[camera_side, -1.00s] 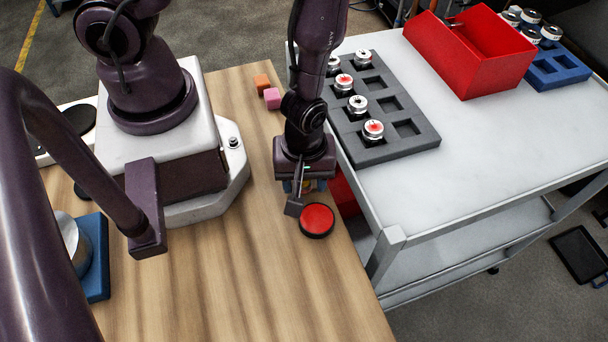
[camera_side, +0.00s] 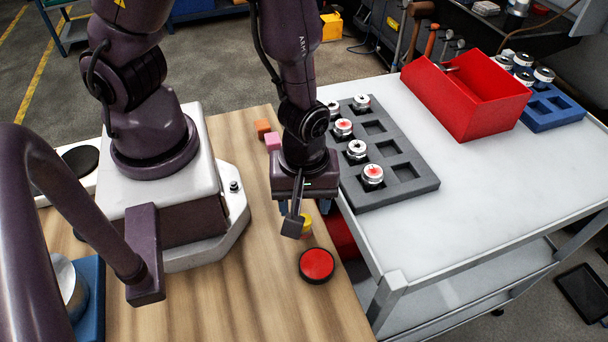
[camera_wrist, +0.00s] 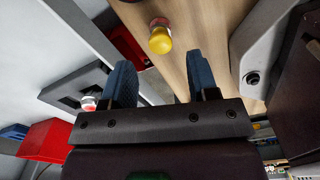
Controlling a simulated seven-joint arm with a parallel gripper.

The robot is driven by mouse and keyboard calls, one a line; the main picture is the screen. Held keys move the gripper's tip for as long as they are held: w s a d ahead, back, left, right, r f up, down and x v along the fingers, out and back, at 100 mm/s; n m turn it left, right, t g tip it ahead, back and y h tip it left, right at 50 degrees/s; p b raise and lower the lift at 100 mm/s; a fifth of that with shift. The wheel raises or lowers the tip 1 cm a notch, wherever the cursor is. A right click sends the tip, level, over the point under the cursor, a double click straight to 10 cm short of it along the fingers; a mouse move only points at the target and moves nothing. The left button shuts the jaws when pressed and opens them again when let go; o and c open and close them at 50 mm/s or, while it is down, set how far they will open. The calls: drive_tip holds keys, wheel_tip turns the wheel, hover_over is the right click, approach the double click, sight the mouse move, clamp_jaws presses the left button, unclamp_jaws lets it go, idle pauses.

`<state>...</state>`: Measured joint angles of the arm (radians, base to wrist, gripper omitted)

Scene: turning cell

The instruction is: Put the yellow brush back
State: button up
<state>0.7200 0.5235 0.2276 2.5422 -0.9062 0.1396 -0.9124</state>
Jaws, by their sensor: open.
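A yellow rounded piece (camera_side: 306,227), which may be the brush, is on the wooden bench between my gripper and the red button (camera_side: 316,265). In the wrist view the yellow piece (camera_wrist: 159,40) shows ahead of the fingers, apart from them; no bristles can be made out. My gripper (camera_side: 303,207) hangs over the bench near the trolley, with its fingers mostly hidden by a dark bracket. In the wrist view my gripper (camera_wrist: 161,78) has its two blue fingers spread, with nothing between them.
A grey tray (camera_side: 425,187) with several metal parts lies on the trolley (camera_side: 480,210), beside a red bin (camera_side: 465,100) and a blue rack (camera_side: 553,112). An orange block (camera_side: 262,128) and a pink block (camera_side: 273,142) sit behind my gripper.

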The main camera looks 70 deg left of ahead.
wheel_tip(320, 180, up, 4)
drive_tip(key=shift+d+r, duration=0.1)
drive_tip(key=shift+r, duration=0.65)
drive_tip(key=shift+r, duration=0.1)
drive_tip(key=a+r+m+t, duration=0.2)
drive_tip(key=a+r+m, duration=0.1)
drive_tip(key=r+m, duration=0.2)
drive_tip(key=a+r+m+t, duration=0.1)
drive_tip(key=a+r+m, duration=0.3)
drive_tip(key=r, duration=0.6)
drive_tip(key=a+r+m+t, duration=0.2)
drive_tip(key=a+r+m, duration=0.2)
drive_tip(key=r, duration=0.3)
drive_tip(key=shift+r+m+t, duration=0.15)
drive_tip(key=shift+m+t, duration=0.15)
drive_tip(key=shift+m, duration=0.6)
